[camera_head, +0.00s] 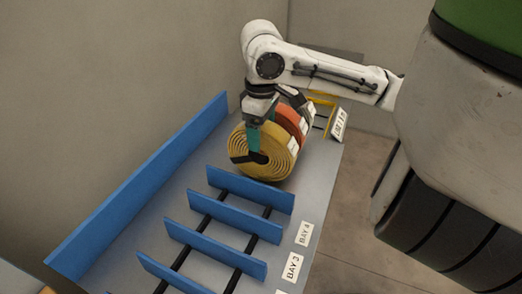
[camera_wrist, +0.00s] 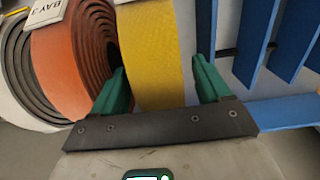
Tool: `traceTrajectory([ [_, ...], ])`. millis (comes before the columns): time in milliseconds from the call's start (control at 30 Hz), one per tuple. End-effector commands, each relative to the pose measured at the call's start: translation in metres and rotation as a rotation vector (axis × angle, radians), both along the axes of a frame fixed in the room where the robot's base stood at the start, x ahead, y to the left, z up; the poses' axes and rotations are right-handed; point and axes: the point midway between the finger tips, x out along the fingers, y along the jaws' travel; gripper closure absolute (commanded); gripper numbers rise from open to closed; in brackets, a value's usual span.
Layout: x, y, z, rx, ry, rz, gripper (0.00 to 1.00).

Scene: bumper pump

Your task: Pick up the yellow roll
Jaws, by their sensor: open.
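The yellow roll (camera_head: 268,148) is a coiled hose standing upright on the grey shelf, at the front of a row of rolls. My gripper (camera_head: 257,146) comes down over it from above. In the wrist view, the yellow roll (camera_wrist: 150,50) lies between the open fingers of my gripper (camera_wrist: 161,78). The left finger is between the yellow and orange rolls, and a gap shows between the yellow roll and the right finger.
An orange roll (camera_head: 290,120) stands right behind the yellow one, with a white roll (camera_wrist: 22,75) beyond it in the wrist view. Blue dividers (camera_head: 250,190) on black rails stand in front, beside labelled bays. A long blue board (camera_head: 140,190) edges the shelf's left side.

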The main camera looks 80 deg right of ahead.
Motion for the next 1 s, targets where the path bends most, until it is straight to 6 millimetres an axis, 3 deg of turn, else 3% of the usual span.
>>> traceTrajectory([
  [200, 0.0, 0.0, -0.024, -0.001, 0.001, -0.001, 0.23],
  [467, 0.0, 0.0, -0.027, -0.002, -0.001, 0.0, 0.23],
  [1000, 0.0, 0.0, -0.027, -0.002, -0.001, 0.0, 0.74],
])
